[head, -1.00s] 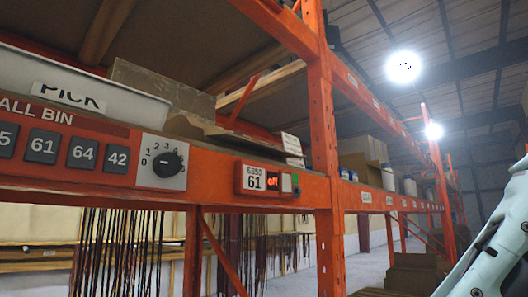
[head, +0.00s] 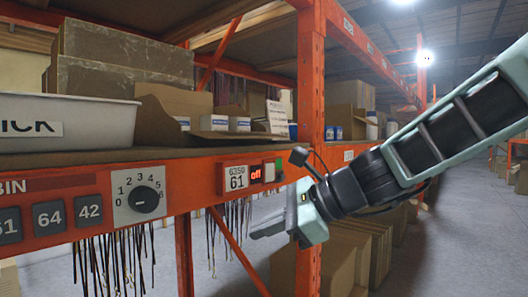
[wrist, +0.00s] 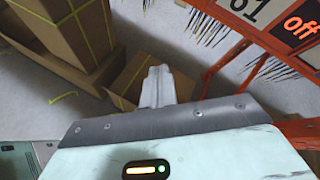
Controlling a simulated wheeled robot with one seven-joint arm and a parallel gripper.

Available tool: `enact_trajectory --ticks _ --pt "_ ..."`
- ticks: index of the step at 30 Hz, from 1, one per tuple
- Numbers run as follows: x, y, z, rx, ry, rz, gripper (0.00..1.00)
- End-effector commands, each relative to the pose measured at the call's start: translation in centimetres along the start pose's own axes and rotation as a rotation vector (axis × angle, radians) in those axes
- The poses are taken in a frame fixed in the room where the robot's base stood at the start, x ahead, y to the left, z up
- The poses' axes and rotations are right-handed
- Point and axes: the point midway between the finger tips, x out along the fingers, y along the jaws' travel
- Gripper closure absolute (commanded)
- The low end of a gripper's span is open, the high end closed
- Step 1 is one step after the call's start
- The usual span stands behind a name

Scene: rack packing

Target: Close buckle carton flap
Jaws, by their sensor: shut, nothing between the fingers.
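An open brown carton (head: 160,122) stands on the shelf, between the white bin and the orange upright, in the head view. Small blue-and-white boxes (head: 214,123) show inside it. A low cardboard flap (head: 240,136) lies folded outward at its front, toward the shelf edge. I cannot read a label naming it as the buckle carton. My gripper (head: 268,233) is in front of the rack, below the shelf beam and right of and below the carton, apart from it. Its fingers are together and empty, and also show in the wrist view (wrist: 157,86). The wrist view does not show the open carton.
A white bin (head: 70,126) stands left of the carton, with a grey-brown box (head: 125,52) behind. The orange beam (head: 190,183) carries a dial and a 61 display. An orange upright (head: 311,70) stands right. Cartons (head: 350,255) sit low behind my gripper; the aisle floor is clear.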

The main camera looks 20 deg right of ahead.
Motion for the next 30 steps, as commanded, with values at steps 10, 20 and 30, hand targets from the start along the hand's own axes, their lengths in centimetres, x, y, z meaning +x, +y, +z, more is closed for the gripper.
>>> enact_trajectory --ticks 10,20,30 --pt "-10.8 -14.6 5.5 0.557 -0.241 -0.384 1.0" --pt "-7.8 -16.6 5.8 0.586 -0.255 -0.396 1.0" --pt "-3.1 -18.9 6.5 0.582 -0.255 -0.397 1.0"
